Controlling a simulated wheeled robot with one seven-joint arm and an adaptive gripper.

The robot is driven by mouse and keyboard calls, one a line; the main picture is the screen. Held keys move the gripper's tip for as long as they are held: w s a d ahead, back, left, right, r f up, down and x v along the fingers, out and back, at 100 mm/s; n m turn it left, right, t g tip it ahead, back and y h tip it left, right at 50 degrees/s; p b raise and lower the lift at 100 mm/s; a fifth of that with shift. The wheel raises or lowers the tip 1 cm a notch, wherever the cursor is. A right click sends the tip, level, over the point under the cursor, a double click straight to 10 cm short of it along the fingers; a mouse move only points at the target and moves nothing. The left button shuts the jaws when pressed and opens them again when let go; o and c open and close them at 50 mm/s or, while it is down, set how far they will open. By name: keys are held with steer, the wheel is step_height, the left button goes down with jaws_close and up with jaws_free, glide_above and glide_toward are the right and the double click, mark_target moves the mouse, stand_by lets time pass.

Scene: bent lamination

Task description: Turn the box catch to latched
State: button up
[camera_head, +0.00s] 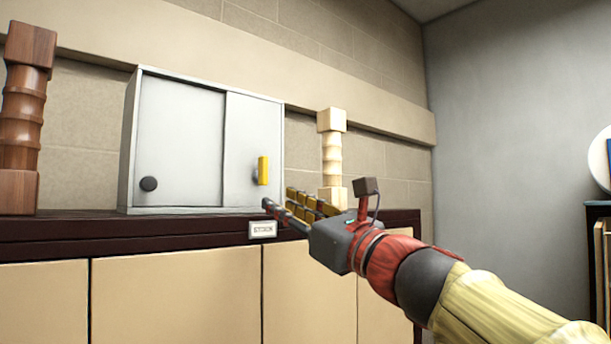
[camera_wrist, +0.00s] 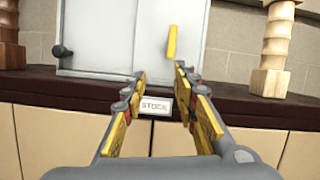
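The box (camera_head: 180,140) is a light grey cabinet with two door panels, standing on a dark counter. The yellow catch (camera_head: 263,170) is an upright bar on its right panel; it also shows in the wrist view (camera_wrist: 172,43), slightly tilted. A round dark knob (camera_head: 148,184) is on the left panel. My gripper (camera_head: 284,205) is in front of the counter edge, below and to the right of the catch and apart from it. In the wrist view its two fingers (camera_wrist: 160,85) are spread with nothing between them.
The dark counter (camera_head: 70,226) runs over beige cupboard doors, with a "STOCK" label (camera_head: 262,229) on its edge. A dark turned wooden post (camera_head: 22,118) stands left of the box and a pale one (camera_head: 332,152) right of it. The space before the box front looks clear.

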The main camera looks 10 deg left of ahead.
mark_target(267, 170)
steer(key=shift+w+a+r+m+t+p, duration=0.15)
steer(key=shift+w+a+r+m+p, duration=0.3)
steer(key=shift+w+a+r, duration=0.5)
steer(key=shift+w+a+r+m+t+p, duration=0.1)
steer(key=shift+w+a+r+m+p, duration=0.1)
steer(key=shift+w+a+r+p, duration=0.75)
steer(key=shift+w+a+r+m+t+p, duration=0.15)
steer(key=shift+w+a+r+m+p, duration=0.2)
steer(key=shift+w+r, duration=0.95)
steer(key=shift+s+a+r, duration=0.1)
steer(key=shift+s, duration=0.05)
steer(key=shift+c, duration=0.2)
jaws_close()
